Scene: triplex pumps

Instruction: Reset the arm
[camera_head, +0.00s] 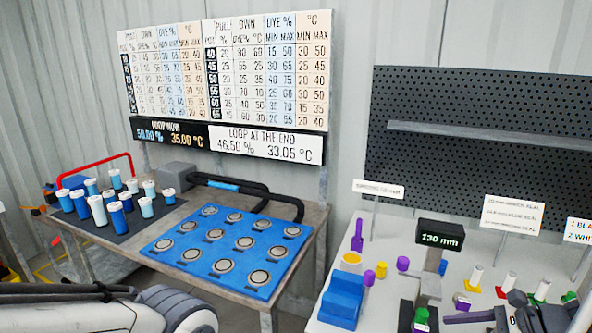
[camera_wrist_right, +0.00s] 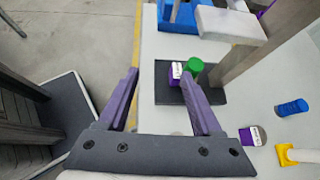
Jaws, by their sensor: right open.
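My right gripper (camera_wrist_right: 160,76) is open, its two purple fingers apart with nothing between them. In the right wrist view it hangs over the near edge of the white table (camera_wrist_right: 152,25). Ahead of it, a dark pad (camera_wrist_right: 222,97) at the foot of a grey post carries a purple-and-white labelled piece (camera_wrist_right: 176,72) and a green round piece (camera_wrist_right: 194,65). The gripper looks clear of both. In the head view the right gripper (camera_head: 470,317) shows low at the right. My left arm enters at the lower left; its gripper is not in view.
A black display reading 130 mm (camera_head: 440,235) stands on the right table beside a blue block (camera_head: 342,298). Several small coloured parts lie around. A blue plate with round sockets (camera_head: 222,277) and several blue-and-white cylinders (camera_head: 97,210) are on the left table.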

